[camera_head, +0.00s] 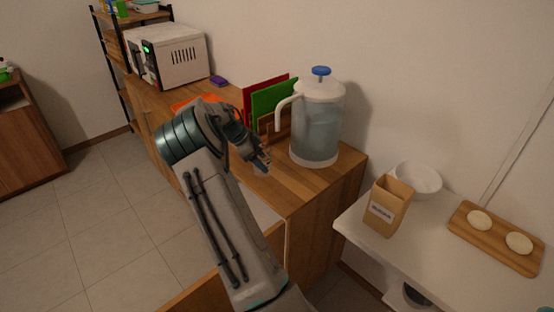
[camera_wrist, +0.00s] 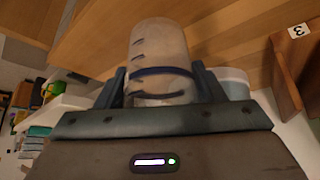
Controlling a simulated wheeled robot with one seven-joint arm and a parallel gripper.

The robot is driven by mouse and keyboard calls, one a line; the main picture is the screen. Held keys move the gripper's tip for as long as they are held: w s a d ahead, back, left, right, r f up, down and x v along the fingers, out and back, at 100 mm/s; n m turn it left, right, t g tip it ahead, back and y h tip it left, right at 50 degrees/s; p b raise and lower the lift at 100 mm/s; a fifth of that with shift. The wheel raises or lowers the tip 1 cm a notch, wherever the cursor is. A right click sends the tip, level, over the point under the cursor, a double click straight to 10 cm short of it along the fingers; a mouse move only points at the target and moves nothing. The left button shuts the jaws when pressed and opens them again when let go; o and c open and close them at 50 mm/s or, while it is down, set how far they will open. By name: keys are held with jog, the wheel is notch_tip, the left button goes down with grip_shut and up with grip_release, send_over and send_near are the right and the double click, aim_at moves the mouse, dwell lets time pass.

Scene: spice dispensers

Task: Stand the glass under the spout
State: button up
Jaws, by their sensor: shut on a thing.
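The water dispenser (camera_head: 318,125) stands on the wooden cabinet top, with a blue pump knob and a white curved spout (camera_head: 284,103) bending down at its left. My gripper (camera_head: 262,160) is just left of the dispenser's base, below the spout. In the wrist view my gripper (camera_wrist: 161,88) is shut on the glass (camera_wrist: 158,45), a pale clear vessel with tick marks and a dark blue band between the fingers. In the head view the glass is too hidden by my gripper to make out. Whether it touches the cabinet top cannot be told.
Green (camera_head: 274,102) and red (camera_head: 262,88) boards stand behind my gripper. A white microwave (camera_head: 180,55) is at the cabinet's far end. A lower white table (camera_head: 350,222) at right holds a paper bag (camera_head: 387,205), a bowl (camera_head: 418,180) and a wooden board (camera_head: 492,252).

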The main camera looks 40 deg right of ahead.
jog(key=shift+s+d, duration=0.3)
jog(key=shift+d, duration=0.2)
jog(key=shift+s+d, duration=0.25)
jog(key=shift+d, duration=0.25)
jog(key=s+d, duration=0.1)
jog(key=s+d+p, duration=0.1)
jog(key=d, duration=0.1)
jog(key=shift+d, duration=0.1)
jog(key=shift+f+p, duration=0.3)
jog(key=shift+f, duration=0.3)
jog(key=shift+w+a+f, duration=0.15)
jog(key=shift+w+a, duration=0.05)
jog(key=shift+w, duration=0.05)
jog(key=shift+s+f, duration=0.1)
jog(key=shift+f, duration=0.05)
jog(key=o, duration=1.1)
